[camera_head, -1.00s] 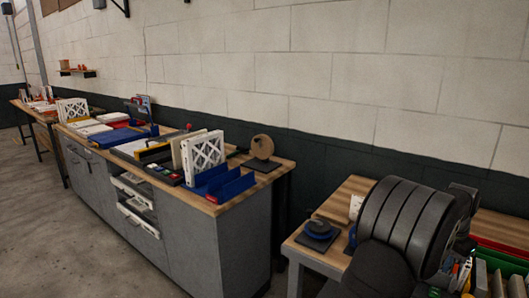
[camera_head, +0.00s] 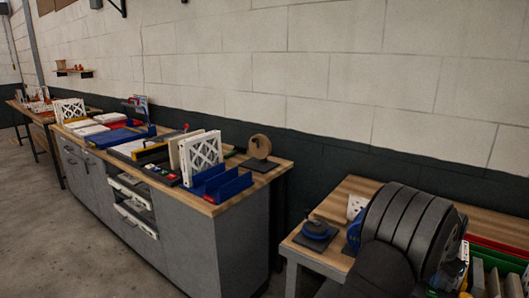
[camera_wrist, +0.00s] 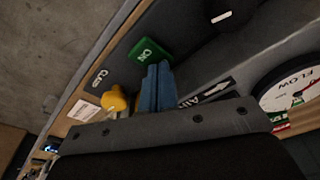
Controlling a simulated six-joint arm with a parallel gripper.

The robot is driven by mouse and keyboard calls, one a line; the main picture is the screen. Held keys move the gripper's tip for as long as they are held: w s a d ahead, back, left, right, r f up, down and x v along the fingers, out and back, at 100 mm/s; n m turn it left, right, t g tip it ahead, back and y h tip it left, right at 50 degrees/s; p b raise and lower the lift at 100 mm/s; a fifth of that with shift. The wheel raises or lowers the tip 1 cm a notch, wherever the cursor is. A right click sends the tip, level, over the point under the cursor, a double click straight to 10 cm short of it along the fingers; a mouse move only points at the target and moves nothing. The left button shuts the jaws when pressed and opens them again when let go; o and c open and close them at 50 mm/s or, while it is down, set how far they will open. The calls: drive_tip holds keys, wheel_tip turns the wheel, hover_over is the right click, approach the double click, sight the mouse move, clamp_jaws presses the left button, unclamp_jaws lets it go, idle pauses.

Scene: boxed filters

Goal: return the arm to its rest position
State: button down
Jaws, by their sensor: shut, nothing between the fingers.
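My gripper (camera_wrist: 158,88) shows in the wrist view as two blue-grey fingers lying together, shut and empty. Whether the fingers touch the panel I cannot tell. In the head view my dark ribbed arm (camera_head: 410,225) is at the lower right, over the near wooden table (camera_head: 343,196). I cannot make out the fingertips there.
A long grey bench (camera_head: 217,245) at the left holds white lattice-faced filters (camera_head: 205,152), a blue holder (camera_head: 222,184) and a tan disc on a stand (camera_head: 259,146). A dark-blue round item (camera_head: 317,229) sits on the near table's left. Red and green bins (camera_head: 497,252) are at the right.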

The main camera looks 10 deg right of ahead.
drive_tip(key=s+a+r+h, duration=0.1)
drive_tip(key=a+r, duration=0.2)
drive_tip(key=r, duration=0.6)
drive_tip(key=s+a+r, duration=0.2)
drive_tip(key=a+r, duration=0.2)
drive_tip(key=r, duration=0.5)
drive_tip(key=shift+a+r+n+t+h, duration=0.2)
drive_tip(key=shift+r+n+t+h, duration=0.1)
drive_tip(key=shift+n+t+h, duration=0.1)
idle(0.5)
drive_tip(key=shift+m+g+y, duration=0.4)
drive_tip(key=shift+y, duration=0.5)
drive_tip(key=shift+w+d+f, duration=0.5)
drive_tip(key=shift+d+f, duration=0.75)
drive_tip(key=shift+f, duration=1)
drive_tip(key=shift+w+d+f, duration=0.5)
drive_tip(key=shift+d+f, duration=0.7)
drive_tip(key=shift+f, duration=1)
drive_tip(key=shift+w+d+f, duration=0.5)
drive_tip(key=shift+d+f, duration=0.75)
drive_tip(key=shift+f, duration=1)
